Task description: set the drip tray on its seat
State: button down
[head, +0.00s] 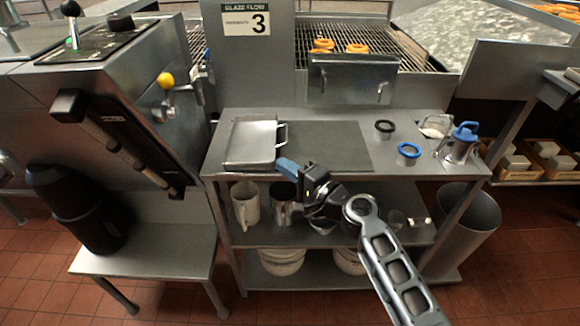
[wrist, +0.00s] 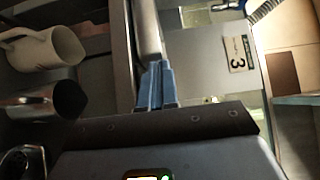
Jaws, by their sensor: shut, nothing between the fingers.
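A shallow silver rectangular tray (head: 235,142), which looks like the drip tray, lies flat at the left end of the steel table. A wire handle is on its right side. My gripper (head: 286,165) is at the table's front edge, close to the tray's front right corner. Its blue fingers (wrist: 155,86) are together and empty in the wrist view. I cannot tell whether they touch the tray or table. No seat for the tray can be clearly identified; a dark grey flat area (head: 335,145) lies right of the tray.
A white mug (head: 246,204) and steel cup (head: 282,203) are on the shelf below. A hooked panel (head: 350,80) hangs behind; a machine (head: 120,110) stands left.

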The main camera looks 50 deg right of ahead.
aim_at(260, 164)
jog(key=w+a, duration=0.1)
jog(key=w, duration=0.1)
jog(key=w+a, duration=0.2)
jog(key=shift+w+a+b, duration=0.15)
jog(key=shift+b, duration=0.2)
